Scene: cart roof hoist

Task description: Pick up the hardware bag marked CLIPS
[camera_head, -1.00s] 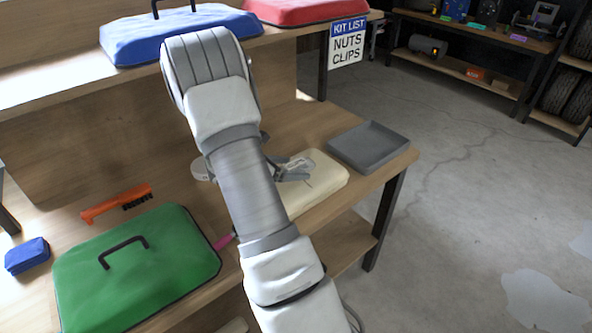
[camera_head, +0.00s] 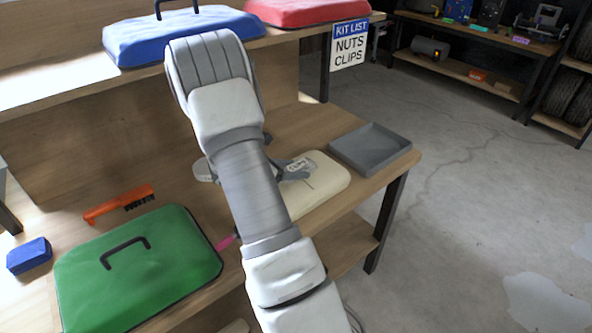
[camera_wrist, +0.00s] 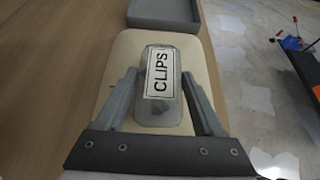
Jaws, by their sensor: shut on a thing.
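The hardware bag marked CLIPS (camera_wrist: 160,86) is a small clear-grey bag with a white label. In the wrist view it lies between my two fingers, over a cream pad (camera_wrist: 118,62). My gripper (camera_wrist: 159,84) is shut on the bag. In the head view my arm hides most of the gripper (camera_head: 297,168); only part of the bag's label (camera_head: 303,165) shows, over the cream pad (camera_head: 322,183). I cannot tell whether the bag still touches the pad.
A grey tray (camera_head: 372,148) is at the bench's right end. A green lid (camera_head: 165,262), an orange brush (camera_head: 118,204) and a small blue pouch (camera_head: 29,256) lie to the left. Blue (camera_head: 125,42) and red (camera_head: 300,14) lids sit on the upper shelf above a NUTS, CLIPS sign (camera_head: 349,45).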

